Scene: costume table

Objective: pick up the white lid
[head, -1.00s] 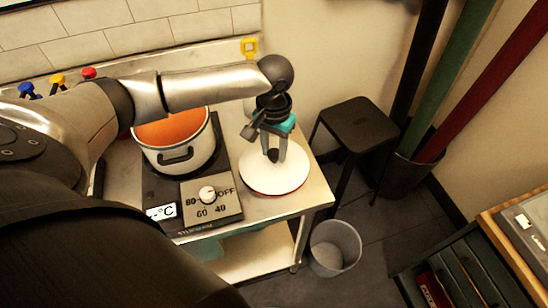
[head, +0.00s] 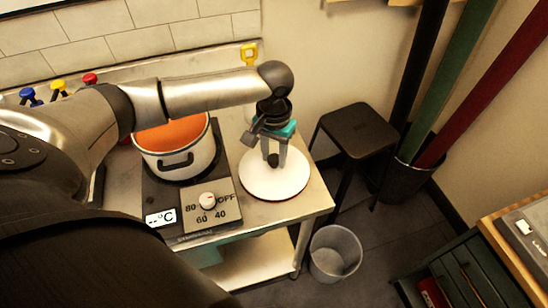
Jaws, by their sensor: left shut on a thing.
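The white lid (head: 275,183) is a round disc with a dark knob (head: 273,160) at its middle, at the right end of the metal table, beside the hot plate. My left gripper (head: 273,158) comes down over the lid from above and is shut on its knob. The lid appears level; I cannot tell whether it touches the table. My right gripper is not in the head view.
A white pot (head: 178,155) with orange inside stands on the hot plate (head: 209,203), left of the lid. A black stool (head: 358,128) and a grey bin (head: 334,253) stand right of the table (head: 315,200). A wooden-topped cabinet (head: 500,235) is at the far right.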

